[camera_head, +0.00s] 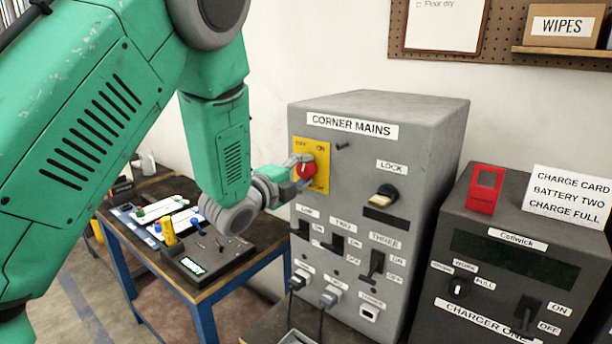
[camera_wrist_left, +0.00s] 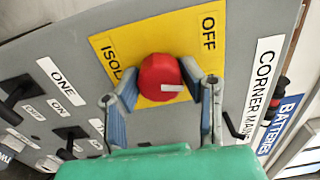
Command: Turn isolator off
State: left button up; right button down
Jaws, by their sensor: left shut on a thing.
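The isolator is a red round knob (camera_head: 306,169) on a yellow plate (camera_head: 322,153) on the front of a grey box labelled CORNER MAINS (camera_head: 430,130). My left gripper (camera_head: 296,178) is at the knob from the left. In the left wrist view the red knob (camera_wrist_left: 160,78) sits between the two fingers of the gripper (camera_wrist_left: 165,92), which is shut on it. A white mark on the knob points right in that view, and OFF is printed above it. Part of the plate's lettering is hidden by the fingers. My right gripper is not in view.
A dark charger box (camera_head: 520,265) with a red item (camera_head: 485,189) and a white card (camera_head: 568,198) stands at the right. A bench (camera_head: 200,278) with tools stands at the left.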

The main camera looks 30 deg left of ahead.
pick_arm(q)
jog(key=n, duration=0.3)
jog(key=n+b, duration=0.1)
jog(key=n, duration=0.1)
jog(key=shift+s+f+n, duration=0.1)
jog(key=shift+f+n, duration=0.15)
jog(key=shift+n, duration=0.05)
jog(key=n, duration=0.3)
jog(key=shift+f+n, duration=0.2)
jog(key=shift+n, duration=1.7)
jog(key=o, duration=1.1)
jog(key=shift+o, duration=0.2)
jog(key=shift+a, duration=0.1)
jog(key=shift+r, duration=0.15)
